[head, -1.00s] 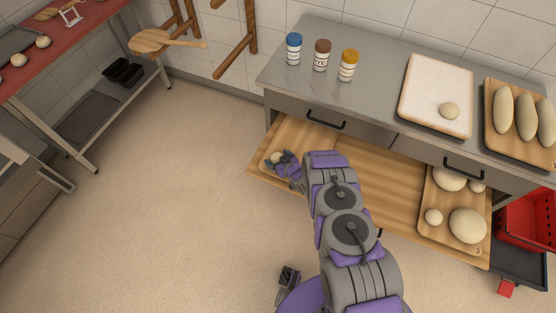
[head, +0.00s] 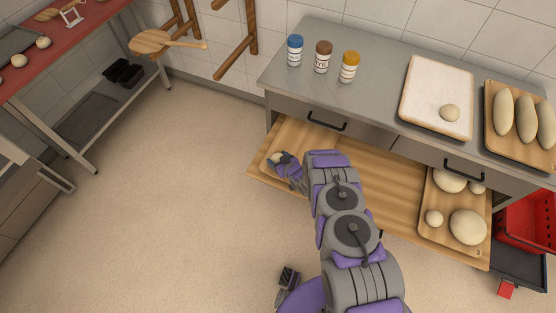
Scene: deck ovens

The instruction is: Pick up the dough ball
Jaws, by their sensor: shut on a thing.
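My gripper (head: 279,159) is at the left end of the low wooden shelf (head: 372,178), under the steel counter. It is shut on a small pale dough ball (head: 273,158), which is mostly covered by the fingers. I cannot tell whether the ball still touches the shelf. Several more dough balls, large and small, such as this one (head: 467,226), lie on a board at the right of the shelf.
The steel counter (head: 385,82) overhangs the shelf, with drawer handles on its front. Three capped jars (head: 322,57) stand on it, and a board of long loaves (head: 527,115) is at its right. A red crate (head: 528,222) is at far right. Floor at left is clear.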

